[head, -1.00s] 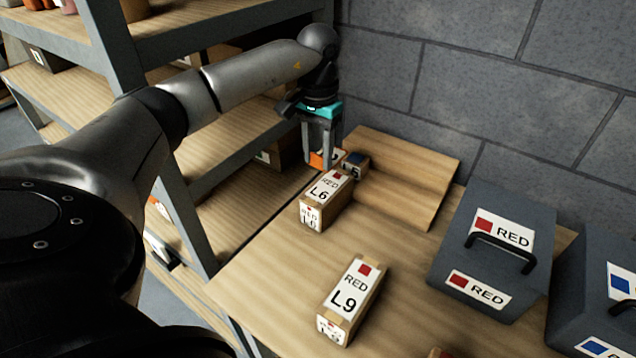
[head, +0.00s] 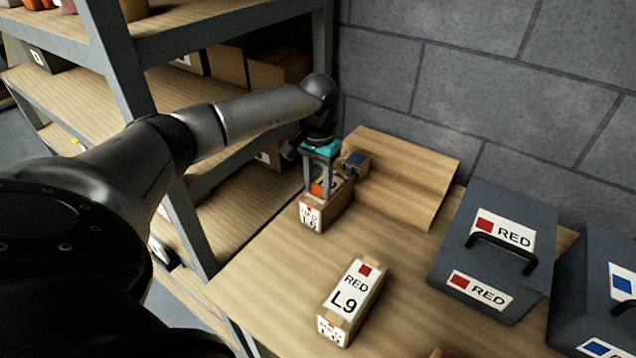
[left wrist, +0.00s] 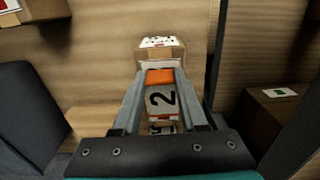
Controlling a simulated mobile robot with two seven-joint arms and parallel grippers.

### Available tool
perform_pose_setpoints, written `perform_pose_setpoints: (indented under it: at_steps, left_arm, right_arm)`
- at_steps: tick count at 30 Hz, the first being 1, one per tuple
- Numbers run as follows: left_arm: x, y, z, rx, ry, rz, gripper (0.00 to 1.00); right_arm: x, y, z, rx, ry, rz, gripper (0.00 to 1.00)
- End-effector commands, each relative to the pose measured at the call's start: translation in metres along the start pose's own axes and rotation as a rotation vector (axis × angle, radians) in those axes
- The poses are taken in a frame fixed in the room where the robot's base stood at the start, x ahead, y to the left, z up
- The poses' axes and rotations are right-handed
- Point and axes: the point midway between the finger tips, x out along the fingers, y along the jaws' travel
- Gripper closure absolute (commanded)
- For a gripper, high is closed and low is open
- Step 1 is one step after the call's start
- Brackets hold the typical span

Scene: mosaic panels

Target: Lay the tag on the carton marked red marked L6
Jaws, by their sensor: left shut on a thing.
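My left gripper (head: 320,192) is shut on an orange-and-white tag (head: 317,188). In the left wrist view, the tag (left wrist: 160,77) shows an orange end and a white face with a "2" between the fingers of my gripper (left wrist: 163,85). The carton marked red L6 (head: 333,208) stands on the table below the gripper; the fingers and tag hide much of its top label. I cannot tell whether the tag touches the carton. The near end of this carton also shows in the left wrist view (left wrist: 175,52). My right gripper is not in view.
A carton marked red L9 (head: 352,300) stands nearer. A small carton with a blue mark (head: 355,164) stands just behind L6, by a wooden board (head: 410,175). A grey box marked RED (head: 490,250) is right; shelving (head: 180,210) is left. Bare table (head: 270,275) lies left of L9.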

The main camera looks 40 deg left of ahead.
Motion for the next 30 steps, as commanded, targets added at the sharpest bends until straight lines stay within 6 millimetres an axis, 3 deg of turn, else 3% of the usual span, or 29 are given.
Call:
perform_pose_setpoints:
  at_steps: [1, 8, 19, 23, 30]
  left_arm:
    - [0.001, 0.000, 0.000, 0.000, 0.000, 0.000, 0.55]
    - [0.000, 0.000, 0.000, 0.000, 0.000, 0.000, 0.29]
    - [-0.004, 0.000, 0.000, 0.000, 0.000, 0.000, 0.28]
    - [-0.026, 0.000, -0.001, 0.001, 0.006, -0.001, 0.28]
    - [-0.080, 0.000, -0.001, 0.001, 0.005, 0.000, 0.28]
  right_arm:
    - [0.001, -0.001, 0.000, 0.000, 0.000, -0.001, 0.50]
    - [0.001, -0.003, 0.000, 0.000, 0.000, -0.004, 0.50]
    - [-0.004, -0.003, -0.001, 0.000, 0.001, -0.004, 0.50]
    - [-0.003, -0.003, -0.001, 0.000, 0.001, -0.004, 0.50]
    - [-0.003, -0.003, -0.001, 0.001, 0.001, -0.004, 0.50]
